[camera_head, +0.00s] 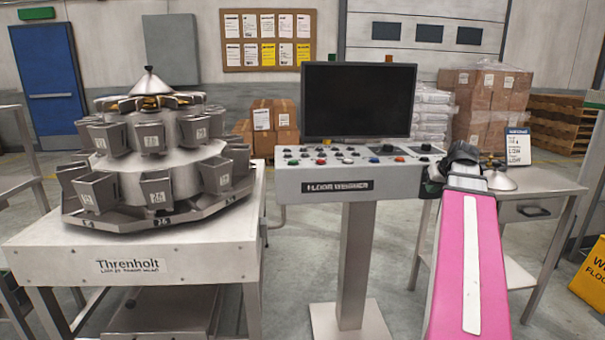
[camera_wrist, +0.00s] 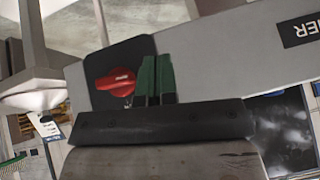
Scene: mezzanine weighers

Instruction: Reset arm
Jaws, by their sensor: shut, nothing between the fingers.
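My arm, pink with a white strip, reaches up from the lower right in the head view, and my gripper (camera_head: 440,170) is at its far end, by the right end of the control console (camera_head: 335,184). In the wrist view my gripper (camera_wrist: 155,78) has its dark green fingers shut together with nothing between them. A red rotary switch (camera_wrist: 116,83) on a black plate (camera_wrist: 127,58) is just left of the fingers. I cannot tell whether the fingers touch the plate. The switch is hidden in the head view.
A dark monitor (camera_head: 358,101) stands on the console. A multihead weigher (camera_head: 150,150) on a white-topped stand is left. A side table (camera_head: 545,187) with a metal cone (camera_head: 499,178) and a sign (camera_head: 517,146) is right. Boxes and pallets stand behind.

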